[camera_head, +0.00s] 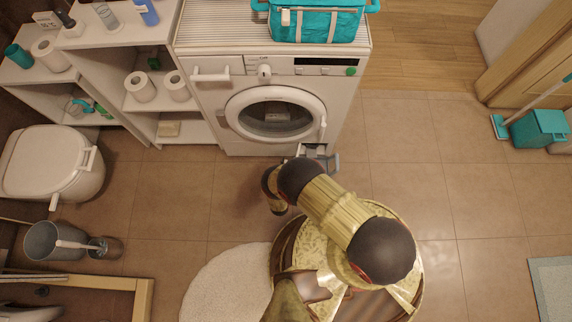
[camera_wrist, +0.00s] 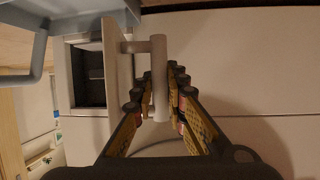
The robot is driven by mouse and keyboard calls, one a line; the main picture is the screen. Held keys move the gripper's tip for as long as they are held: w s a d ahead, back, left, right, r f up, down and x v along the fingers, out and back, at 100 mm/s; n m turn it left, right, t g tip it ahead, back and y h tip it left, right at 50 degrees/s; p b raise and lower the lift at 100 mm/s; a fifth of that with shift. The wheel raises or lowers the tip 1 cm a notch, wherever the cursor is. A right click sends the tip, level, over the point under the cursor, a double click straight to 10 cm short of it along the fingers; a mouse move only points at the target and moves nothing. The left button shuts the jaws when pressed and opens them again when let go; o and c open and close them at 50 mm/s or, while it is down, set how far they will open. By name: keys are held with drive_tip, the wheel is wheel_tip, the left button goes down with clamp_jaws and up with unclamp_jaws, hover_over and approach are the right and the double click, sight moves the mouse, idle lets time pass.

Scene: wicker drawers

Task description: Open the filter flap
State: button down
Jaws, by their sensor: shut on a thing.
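The washing machine (camera_head: 215,100) stands at the back, its round door (camera_head: 272,112) shut. In the wrist view the filter flap (camera_wrist: 117,75) stands swung out from the front panel, seen nearly edge-on. A dark square opening (camera_wrist: 88,75) shows to its left. The flap's pale bar handle (camera_wrist: 160,75) lies between the fingers of my gripper (camera_wrist: 158,98), which is shut on it. In the head view my arm reaches to the machine's lower right front, and the flap and fingertips there are small and partly hidden.
A light blue-grey frame (camera_wrist: 42,40), unclear what, shows at upper left in the wrist view. White shelves (camera_head: 115,85) and a toilet (camera_head: 50,165) stand left. A teal bag (camera_head: 318,22) sits on the machine.

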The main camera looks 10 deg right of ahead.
drive_tip(key=c, duration=2.1)
unclamp_jaws()
drive_tip(key=shift+d, duration=0.15)
drive_tip(key=shift+o, duration=0.2)
drive_tip(key=v, duration=1.2)
drive_tip(key=shift+s+f, duration=0.1)
drive_tip(key=shift+f, duration=0.05)
